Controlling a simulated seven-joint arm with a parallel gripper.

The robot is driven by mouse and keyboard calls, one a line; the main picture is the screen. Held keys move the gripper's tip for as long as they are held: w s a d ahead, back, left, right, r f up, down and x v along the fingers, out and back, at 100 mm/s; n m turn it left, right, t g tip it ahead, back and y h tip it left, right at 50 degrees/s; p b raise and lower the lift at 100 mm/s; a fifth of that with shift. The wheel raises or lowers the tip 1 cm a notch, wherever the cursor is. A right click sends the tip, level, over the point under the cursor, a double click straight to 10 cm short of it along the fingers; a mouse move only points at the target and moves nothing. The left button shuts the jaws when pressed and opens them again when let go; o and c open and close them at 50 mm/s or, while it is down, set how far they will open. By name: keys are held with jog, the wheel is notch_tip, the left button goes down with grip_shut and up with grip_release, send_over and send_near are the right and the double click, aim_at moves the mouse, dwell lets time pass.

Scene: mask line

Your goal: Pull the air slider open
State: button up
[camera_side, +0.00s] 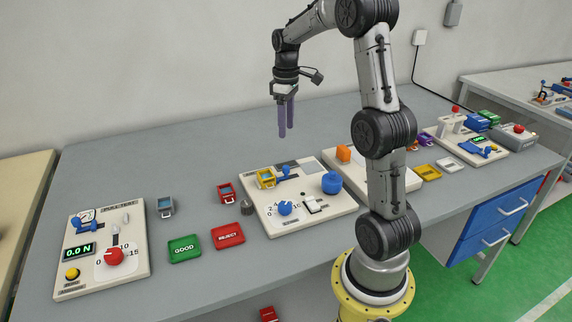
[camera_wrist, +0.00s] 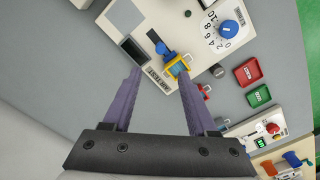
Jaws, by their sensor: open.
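The middle test panel (camera_side: 262,211) is a cream board on the grey bench. Behind are a yellow-framed fixture (camera_side: 266,178) and a small blue lever (camera_side: 285,173). In the wrist view the yellow fixture (camera_wrist: 177,66), blue lever (camera_wrist: 158,47) and dial (camera_wrist: 228,30) show. My gripper (camera_side: 286,132) is open and empty, pointing down, high above the panel's back; its purple fingers (camera_wrist: 160,78) show too.
Green (camera_side: 184,248) and red (camera_side: 228,235) trays lie to the left, with a pull-test panel (camera_side: 128,265) beyond. Small red (camera_side: 226,192) and grey-blue (camera_side: 166,206) framed parts stand behind the trays.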

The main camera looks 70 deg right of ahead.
aim_at(286, 167)
notch_tip(286, 167, down, 14)
jog(key=shift+a+r, duration=0.1)
jog(key=shift+r, duration=0.15)
dwell(0.3)
grip_shut()
jog(key=shift+r, duration=0.1)
dwell(1.2)
